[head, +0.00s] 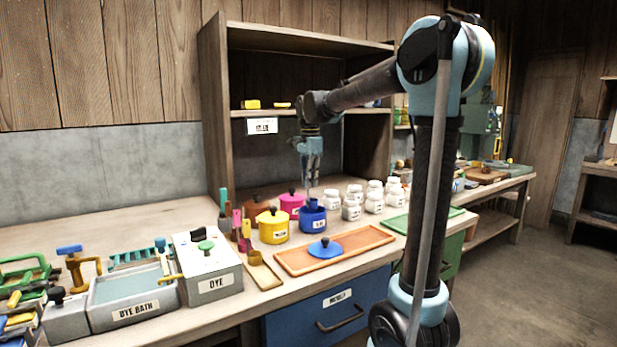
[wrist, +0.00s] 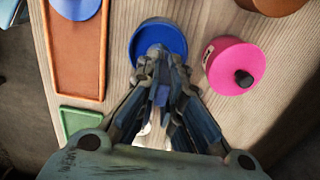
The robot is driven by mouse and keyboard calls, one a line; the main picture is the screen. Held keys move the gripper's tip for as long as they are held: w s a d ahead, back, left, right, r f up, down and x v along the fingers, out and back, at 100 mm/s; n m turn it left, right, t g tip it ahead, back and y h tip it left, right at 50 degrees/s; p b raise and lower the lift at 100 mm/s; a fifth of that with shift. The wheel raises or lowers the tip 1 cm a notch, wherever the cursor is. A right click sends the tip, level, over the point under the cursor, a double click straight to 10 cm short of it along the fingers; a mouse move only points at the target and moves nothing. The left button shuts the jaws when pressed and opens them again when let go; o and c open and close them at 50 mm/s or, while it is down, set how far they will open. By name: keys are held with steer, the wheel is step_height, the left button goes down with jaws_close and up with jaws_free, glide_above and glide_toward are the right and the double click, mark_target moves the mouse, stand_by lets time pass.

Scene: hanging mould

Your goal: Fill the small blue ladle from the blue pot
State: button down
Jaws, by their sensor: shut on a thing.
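The blue pot (head: 312,221) stands open on the bench. In the wrist view the blue pot (wrist: 148,32) shows its round rim and blue inside. My gripper (head: 310,184) points straight down just above the pot; it also shows in the wrist view (wrist: 161,88) over the pot's near side. It is shut on the small blue ladle (wrist: 161,95), of which only a blue piece shows between the fingers. The ladle's bowl is hidden, so I cannot tell whether it is in the pot or what it holds. The blue lid (head: 325,248) lies apart on the orange tray.
The orange tray (head: 358,246) lies in front of the pot. A yellow pot (head: 273,227) and a pink pot (head: 292,203) stand close on the left. Several white jars (head: 351,211) stand to the right. A shelf (head: 290,112) is behind my arm.

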mark_target(310, 207)
steer(key=shift+f, duration=3.5)
steer(key=shift+r, duration=0.1)
steer(key=shift+r, duration=3.9)
